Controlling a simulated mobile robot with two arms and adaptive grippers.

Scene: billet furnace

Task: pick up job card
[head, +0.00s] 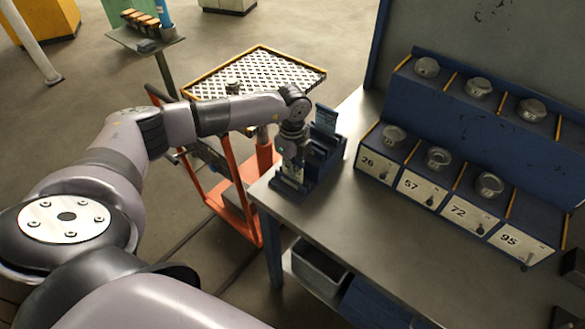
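A blue card (327,117), which looks like the job card, stands upright in a dark blue holder (333,154) on the near left corner of the metal bench (378,235). My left gripper (291,182) points down at the left side of this holder, just left of the card in the picture. Its fingers are small and partly lost against the dark holder, so I cannot tell whether they are open or shut, or whether they touch anything. My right gripper is not in view.
A blue two-tier rack (470,115) with several round metal pieces and number plates 26, 57, 72 and 95 stands on the bench's right. An orange lift cart (226,200) with a perforated top (262,72) is behind my arm. The bench front is clear.

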